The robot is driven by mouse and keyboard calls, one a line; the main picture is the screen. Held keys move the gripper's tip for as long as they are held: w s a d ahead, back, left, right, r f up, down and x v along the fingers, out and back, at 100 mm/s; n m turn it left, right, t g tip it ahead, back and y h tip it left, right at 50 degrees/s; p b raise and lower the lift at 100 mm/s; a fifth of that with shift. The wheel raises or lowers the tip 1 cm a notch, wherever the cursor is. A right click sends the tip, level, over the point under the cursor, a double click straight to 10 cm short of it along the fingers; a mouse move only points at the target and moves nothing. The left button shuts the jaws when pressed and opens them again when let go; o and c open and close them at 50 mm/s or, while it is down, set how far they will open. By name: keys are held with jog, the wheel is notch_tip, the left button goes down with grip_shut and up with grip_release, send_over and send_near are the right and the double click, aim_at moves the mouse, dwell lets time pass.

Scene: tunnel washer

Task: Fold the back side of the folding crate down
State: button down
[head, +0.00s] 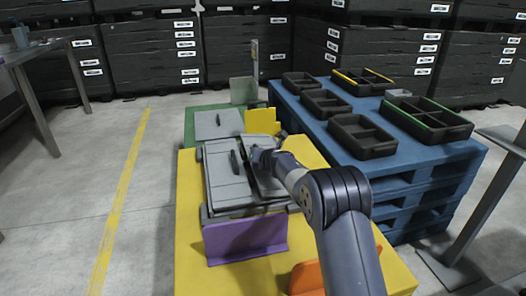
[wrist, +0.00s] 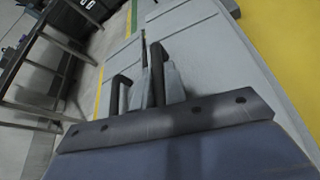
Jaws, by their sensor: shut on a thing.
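The grey folding crate (head: 226,186) sits on a yellow table. Its left panel lies nearly flat and has a black handle (head: 235,162). Another narrow grey panel to its right looks tilted; my arm partly covers it. My gripper (head: 258,154) is at the upper end of this panel and appears shut on part of the crate. In the wrist view my gripper (wrist: 140,85) is low over broad grey crate panels (wrist: 205,50), with dark upright parts close together. The exact grip spot is hard to make out.
A purple block (head: 245,238) stands at the crate's near end, a yellow block (head: 262,122) beyond its far end, and an orange block (head: 307,277) near my arm. A blue pallet stack (head: 425,160) with black trays is to the right.

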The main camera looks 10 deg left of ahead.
jog(key=shift+s+a+f+b, duration=0.15)
jog(key=shift+a+f+b, duration=0.2)
jog(key=shift+f, duration=0.35)
jog(key=c, duration=1.5)
grip_release()
jog(key=shift+o, duration=0.2)
jog(key=shift+s+d+r+b, duration=0.1)
jog(key=shift+s+d+b, duration=0.15)
jog(key=shift+s+b, duration=0.2)
notch_tip(320, 180, up, 4)
jog(key=b, duration=0.3)
send_over(267, 177)
jog(key=shift+f, duration=0.2)
jog(key=shift+w, duration=0.1)
